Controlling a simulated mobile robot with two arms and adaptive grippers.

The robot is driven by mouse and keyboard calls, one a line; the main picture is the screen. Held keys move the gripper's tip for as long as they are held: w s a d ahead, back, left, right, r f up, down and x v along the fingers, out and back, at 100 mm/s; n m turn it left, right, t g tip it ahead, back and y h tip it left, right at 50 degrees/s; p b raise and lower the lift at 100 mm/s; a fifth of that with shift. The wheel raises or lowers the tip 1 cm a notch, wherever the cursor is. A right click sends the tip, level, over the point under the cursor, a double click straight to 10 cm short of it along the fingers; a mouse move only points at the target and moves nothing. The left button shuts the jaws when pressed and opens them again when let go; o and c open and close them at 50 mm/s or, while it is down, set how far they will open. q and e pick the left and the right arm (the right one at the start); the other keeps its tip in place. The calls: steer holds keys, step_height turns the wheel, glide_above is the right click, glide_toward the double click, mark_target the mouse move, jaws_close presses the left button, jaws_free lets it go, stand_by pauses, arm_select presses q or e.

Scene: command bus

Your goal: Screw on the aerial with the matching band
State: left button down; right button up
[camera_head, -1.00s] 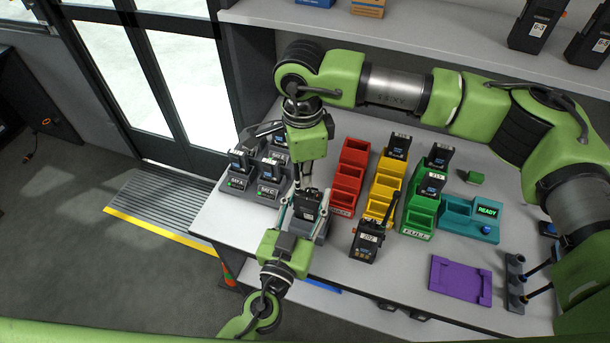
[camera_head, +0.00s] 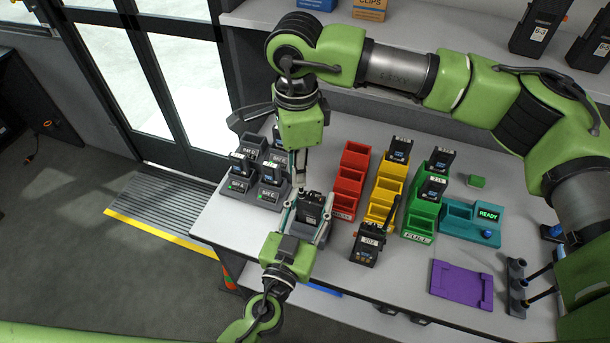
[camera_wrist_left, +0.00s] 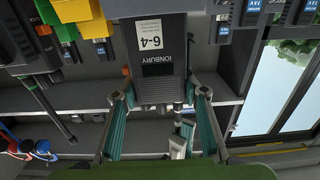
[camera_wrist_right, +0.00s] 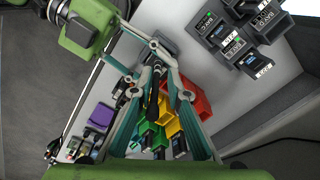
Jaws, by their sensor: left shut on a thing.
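My left gripper (camera_head: 308,222) is shut on a black radio (camera_head: 311,206) above the front left of the table. In the left wrist view the radio (camera_wrist_left: 160,65) appears upside down, with a label reading 6-4. My right gripper (camera_head: 298,182) comes down from above, close to the radio's top. In the right wrist view its fingers close around a dark upright rod (camera_wrist_right: 153,98), which looks like an aerial. Its band colour cannot be made out. I cannot tell whether the rod touches the radio. More aerials stand in a rack (camera_head: 516,285) at the right.
Another radio (camera_head: 368,243) marked 202, with an aerial, stands on the table. Red (camera_head: 349,180), yellow (camera_head: 384,190) and green (camera_head: 420,218) bins stand behind it. A teal station (camera_head: 465,225) reads READY. A purple tray (camera_head: 460,285) lies front right. Charger cradles (camera_head: 240,184) stand at left.

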steer(key=shift+w+d+f, duration=0.1)
steer(key=shift+w+d, duration=0.05)
steer(key=shift+o, duration=1)
steer(key=shift+d, duration=0.1)
steer(key=shift+d+n, duration=0.1)
steer(key=shift+n, duration=0.2)
steer(key=n, duration=0.3)
steer(key=r+n, duration=0.1)
steer(key=n, duration=0.7)
steer(key=shift+r, duration=0.35)
steer(key=n, duration=0.5)
steer(key=r+n, duration=0.1)
steer(key=n, duration=0.1)
steer(key=shift+s, duration=0.25)
steer(key=n, duration=0.6)
steer(key=shift+s+r+t+h, duration=0.15)
steer(key=shift+r+t+h, duration=0.15)
steer(key=shift+r, duration=0.05)
